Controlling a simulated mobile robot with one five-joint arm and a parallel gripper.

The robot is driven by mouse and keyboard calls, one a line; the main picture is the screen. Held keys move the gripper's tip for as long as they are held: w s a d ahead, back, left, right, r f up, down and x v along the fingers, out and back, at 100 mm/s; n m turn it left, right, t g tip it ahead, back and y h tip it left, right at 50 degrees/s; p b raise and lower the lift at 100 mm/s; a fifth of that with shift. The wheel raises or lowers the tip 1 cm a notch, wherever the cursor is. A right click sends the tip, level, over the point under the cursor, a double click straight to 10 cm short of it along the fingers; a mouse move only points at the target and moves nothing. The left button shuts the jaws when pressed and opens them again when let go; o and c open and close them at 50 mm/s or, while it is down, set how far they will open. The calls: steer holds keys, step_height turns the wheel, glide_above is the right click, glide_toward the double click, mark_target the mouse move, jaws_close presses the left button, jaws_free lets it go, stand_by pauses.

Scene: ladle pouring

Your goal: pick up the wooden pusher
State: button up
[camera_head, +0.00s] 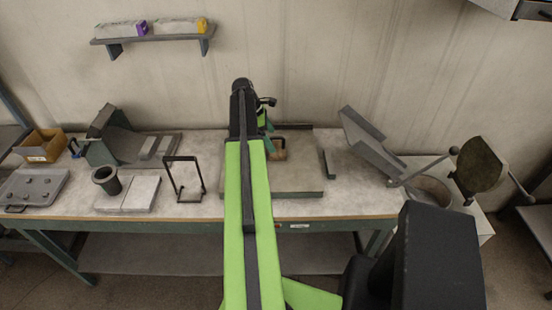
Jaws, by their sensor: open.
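My arm stretches forward over the middle of the workbench and hides part of it. My gripper (268,146) shows only in part, as green and dark pieces just right of the arm's far end. It is open, pointing down over the bench. A small brown block (279,155) with a dark frame around it lies on the bench beside and below the gripper. It may be the wooden pusher, but it is too small and partly covered to be sure. I cannot tell whether the gripper touches it.
A wire frame stand (184,180), a dark cup (106,180) and a cardboard box (42,146) stand to the left. A grey chute (372,143) and a round ladle-like vessel (481,165) are at the right. A shelf (152,39) hangs above.

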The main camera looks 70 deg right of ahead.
mark_target(277, 148)
steer(key=shift+s+f, duration=0.1)
steer(key=shift+f, duration=0.1)
steer(key=b+x, duration=0.4)
steer(key=x, duration=0.1)
steer(key=shift+s+a+f+b, duration=0.1)
steer(key=shift+a+b, duration=0.1)
steer(key=shift+b, duration=0.15)
steer(key=c, duration=1.9)
